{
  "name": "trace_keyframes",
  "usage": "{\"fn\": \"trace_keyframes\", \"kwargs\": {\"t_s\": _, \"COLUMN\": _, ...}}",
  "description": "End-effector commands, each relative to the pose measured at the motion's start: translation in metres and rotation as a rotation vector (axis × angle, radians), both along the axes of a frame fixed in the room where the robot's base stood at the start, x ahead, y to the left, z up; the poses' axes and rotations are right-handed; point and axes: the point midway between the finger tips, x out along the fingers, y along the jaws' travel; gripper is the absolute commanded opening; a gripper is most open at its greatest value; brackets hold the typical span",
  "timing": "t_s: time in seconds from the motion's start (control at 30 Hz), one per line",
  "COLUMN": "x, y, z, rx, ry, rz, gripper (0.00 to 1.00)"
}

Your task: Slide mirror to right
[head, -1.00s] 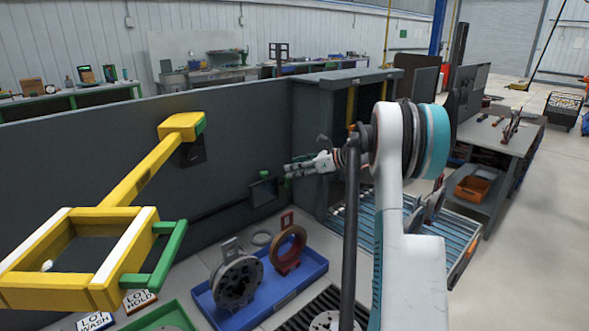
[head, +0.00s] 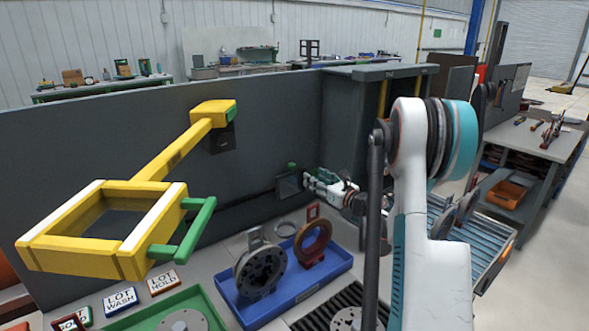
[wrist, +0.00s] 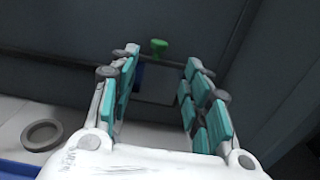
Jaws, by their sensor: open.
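A small dark square plate (head: 287,187) with a green knob (head: 291,167) on top sits against the grey back panel, at a dark horizontal rail; I take it to be the mirror. In the wrist view the plate (wrist: 156,88) and the green knob (wrist: 159,47) show between the fingers, farther off. My gripper (head: 308,182) is open and just right of the plate in the head view. In the wrist view my gripper (wrist: 162,60) has its fingers spread on both sides of the plate. I cannot tell whether any finger touches it.
A yellow frame (head: 100,262) with a green handle (head: 183,232) hangs on an arm from the panel at left. A blue tray (head: 290,298) with round parts stands below. A grey cabinet (head: 345,120) closes the panel's right end, with a roller conveyor (head: 470,240) beyond.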

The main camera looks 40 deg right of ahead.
Motion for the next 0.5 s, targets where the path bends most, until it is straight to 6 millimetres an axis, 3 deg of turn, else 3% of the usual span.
{"fn": "trace_keyframes", "kwargs": {"t_s": 0.5, "x": 0.096, "y": 0.004, "z": -0.003, "rx": -0.001, "ry": 0.001, "rz": 0.004, "gripper": 0.44}}
